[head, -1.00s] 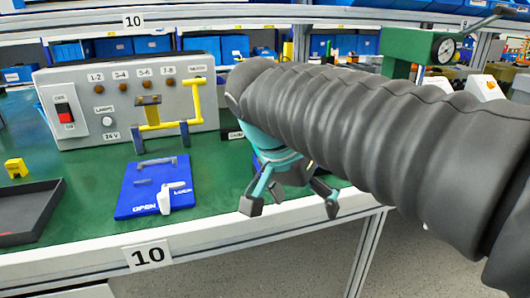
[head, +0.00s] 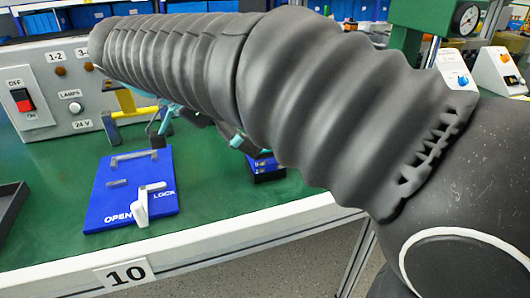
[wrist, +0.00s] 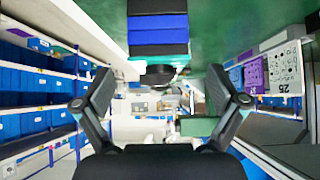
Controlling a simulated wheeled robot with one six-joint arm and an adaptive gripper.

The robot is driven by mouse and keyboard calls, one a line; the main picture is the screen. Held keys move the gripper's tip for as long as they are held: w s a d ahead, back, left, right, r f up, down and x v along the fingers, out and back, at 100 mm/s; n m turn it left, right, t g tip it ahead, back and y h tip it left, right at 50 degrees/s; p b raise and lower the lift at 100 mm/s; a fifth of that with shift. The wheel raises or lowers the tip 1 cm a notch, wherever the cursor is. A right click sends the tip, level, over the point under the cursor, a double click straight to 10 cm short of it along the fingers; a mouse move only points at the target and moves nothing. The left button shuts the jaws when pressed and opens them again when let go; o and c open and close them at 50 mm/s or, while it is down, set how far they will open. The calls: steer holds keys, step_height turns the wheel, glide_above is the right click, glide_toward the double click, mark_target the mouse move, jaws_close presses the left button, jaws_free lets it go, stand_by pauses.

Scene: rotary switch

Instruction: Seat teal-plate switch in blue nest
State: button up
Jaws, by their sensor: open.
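A blue plate marked OPEN and LOCK (head: 112,205) lies on the green bench at left centre; it looks like the blue nest. A white lever (head: 142,205) stands on it near the LOCK mark. A dark blue block (head: 265,170) stands right of the plate, partly behind my arm.
A grey panel (head: 50,75) with a red switch and lamps stands behind. A dark tray (head: 8,208) is at the left edge. White boxes with coloured plates (head: 455,68) and a green stand with a gauge (head: 425,18) are at right. Bare green bench surrounds the plate.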

steer(key=shift+x, duration=3.6)
steer(key=shift+d+r, duration=0.1)
steer(key=shift+d, duration=0.1)
steer(key=c, duration=1.3)
steer(key=shift+c, duration=0.2)
